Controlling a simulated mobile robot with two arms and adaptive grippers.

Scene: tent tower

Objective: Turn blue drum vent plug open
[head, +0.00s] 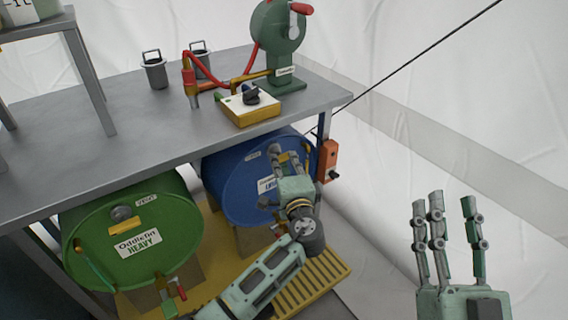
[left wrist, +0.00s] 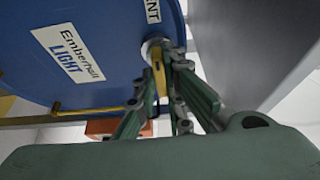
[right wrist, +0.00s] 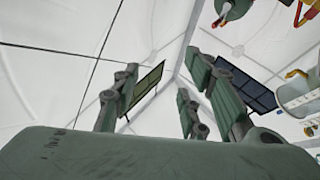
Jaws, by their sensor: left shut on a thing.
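The blue drum (head: 237,187) lies on its side under the table, its end face toward me. In the left wrist view the drum face (left wrist: 100,85) carries an "Emberhall LIGHT" label and a VENT label. The vent plug (left wrist: 157,55) has a round metal collar and a yellow handle. My left gripper (head: 290,158) is at the drum face, its fingers shut around the yellow handle; it also shows in the left wrist view (left wrist: 165,95). Fingers hide part of the plug. My right gripper (head: 447,215) is open and empty, raised at the right, well away from the drum.
A green drum (head: 130,225) labelled "HEAVY" lies left of the blue one. A grey table (head: 120,130) overhangs both drums, bearing a green hand-crank pump (head: 278,50) and a yellow box (head: 248,108). An orange box (head: 329,160) hangs by the table leg. Yellow slatted pallet (head: 315,285) lies below.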

